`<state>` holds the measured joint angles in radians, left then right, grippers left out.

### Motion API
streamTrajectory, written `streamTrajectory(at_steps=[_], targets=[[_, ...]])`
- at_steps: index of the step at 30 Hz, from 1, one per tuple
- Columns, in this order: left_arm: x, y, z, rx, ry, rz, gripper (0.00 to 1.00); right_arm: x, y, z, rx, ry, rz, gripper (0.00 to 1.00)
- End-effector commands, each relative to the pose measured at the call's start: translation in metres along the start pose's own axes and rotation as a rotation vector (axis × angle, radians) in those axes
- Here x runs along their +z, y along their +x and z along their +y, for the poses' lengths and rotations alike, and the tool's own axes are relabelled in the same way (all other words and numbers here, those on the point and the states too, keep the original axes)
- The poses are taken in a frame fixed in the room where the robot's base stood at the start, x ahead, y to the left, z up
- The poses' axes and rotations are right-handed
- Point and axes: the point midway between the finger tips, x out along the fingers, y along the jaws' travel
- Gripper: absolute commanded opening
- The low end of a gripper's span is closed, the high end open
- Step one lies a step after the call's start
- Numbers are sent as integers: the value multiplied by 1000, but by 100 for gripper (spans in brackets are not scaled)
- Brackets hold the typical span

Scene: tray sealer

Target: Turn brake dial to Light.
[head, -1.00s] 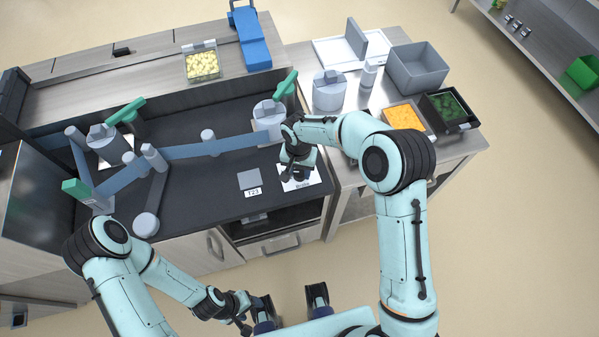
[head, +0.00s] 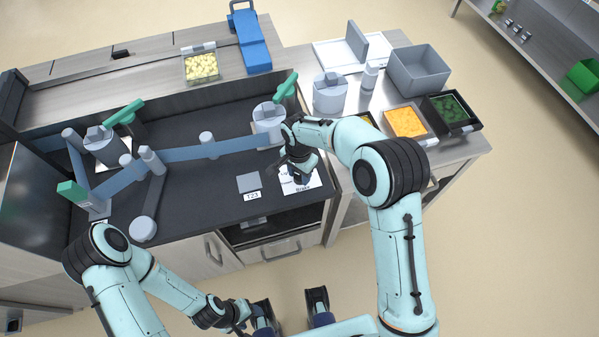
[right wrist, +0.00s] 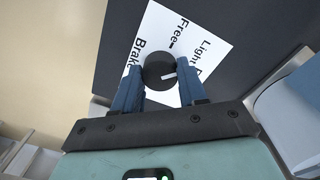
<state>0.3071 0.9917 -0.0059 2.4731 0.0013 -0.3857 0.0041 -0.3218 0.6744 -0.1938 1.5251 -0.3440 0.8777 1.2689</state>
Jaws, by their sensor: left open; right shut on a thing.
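The brake dial (right wrist: 159,71) is a round black knob with a white pointer mark. It sits on a white label plate (right wrist: 155,30) printed "Brake", "Free" and "Light", with a further word partly hidden. In the right wrist view the mark points right, toward one finger; I cannot tell exactly which word it lines up with. My right gripper (right wrist: 160,88) is shut on the dial, one blue finger on each side. In the head view my right gripper (head: 300,176) hides the dial and part of the plate (head: 305,187). My left gripper (head: 240,314) is low in front of the counter, away from the dial.
A grey square pad (head: 248,182) labelled "T23" lies left of the plate. A blue belt (head: 190,150) runs past grey rollers and posts behind. To the right stand a grey bin (head: 417,70) and trays of orange (head: 405,122) and green food (head: 448,107).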

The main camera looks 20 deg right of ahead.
Motion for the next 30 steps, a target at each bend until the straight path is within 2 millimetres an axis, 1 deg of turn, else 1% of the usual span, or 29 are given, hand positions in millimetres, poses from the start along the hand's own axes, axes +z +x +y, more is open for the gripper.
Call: streamTrajectory(at_steps=[7,8,9,10,18,22,26,30], targets=[[0,0,0,0,0,0,60,0,-1,0,-1,-1,0,11],[0,0,0,0,0,0,60,0,-1,0,-1,-1,0,51],[0,0,0,0,0,0,60,0,-1,0,-1,-1,0,64],[0,0,0,0,0,0,60,0,-1,0,-1,-1,0,67],[0,0,0,0,0,0,60,0,-1,0,-1,-1,0,67],[0,-1,0,0,0,0,60,0,-10,-1,-2,-1,1,67],[0,-3,1,0,0,1,60,0,-32,-1,-6,0,2,67],[0,-6,2,1,1,2,60,-1,-65,-1,-6,-1,2,67]])
